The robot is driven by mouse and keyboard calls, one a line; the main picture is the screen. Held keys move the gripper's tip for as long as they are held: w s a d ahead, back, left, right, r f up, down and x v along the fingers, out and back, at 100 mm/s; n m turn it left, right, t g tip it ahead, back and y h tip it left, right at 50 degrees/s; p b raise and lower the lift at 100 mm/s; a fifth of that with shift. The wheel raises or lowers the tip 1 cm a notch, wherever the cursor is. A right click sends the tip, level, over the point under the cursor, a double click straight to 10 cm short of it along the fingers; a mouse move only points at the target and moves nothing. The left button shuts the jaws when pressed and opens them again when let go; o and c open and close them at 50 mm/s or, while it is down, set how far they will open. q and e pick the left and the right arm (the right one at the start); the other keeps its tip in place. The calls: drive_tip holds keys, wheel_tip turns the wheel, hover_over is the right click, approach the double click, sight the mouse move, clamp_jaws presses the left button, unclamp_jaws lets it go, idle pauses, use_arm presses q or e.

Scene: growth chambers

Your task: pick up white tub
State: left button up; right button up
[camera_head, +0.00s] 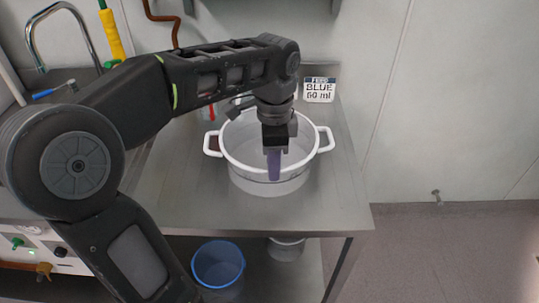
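The white tub (247,178), round with two side handles, stands upright on the steel table near its right end. My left arm reaches in from the left. Its gripper (273,165) points down at the tub's front right part, its bluish fingers overlapping the tub's inside and near rim. From this angle I cannot tell whether the fingers touch the rim or whether they are apart. The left arm's wrist hides part of the tub's back rim. My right gripper is not in view.
The steel table (335,205) is bare to the tub's right and front. A blue bucket (218,264) and a pale container (286,249) are below it. A tap (62,10) is at upper left.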

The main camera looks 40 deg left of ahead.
sight(272, 191)
use_arm(q)
drive_tip(key=shift+f, duration=1.15)
drive_tip(key=shift+a+f, duration=0.15)
drive_tip(key=shift+f, duration=1.15)
drive_tip(key=shift+a+f, duration=0.1)
drive_tip(key=shift+f, duration=1.2)
clamp_jaws()
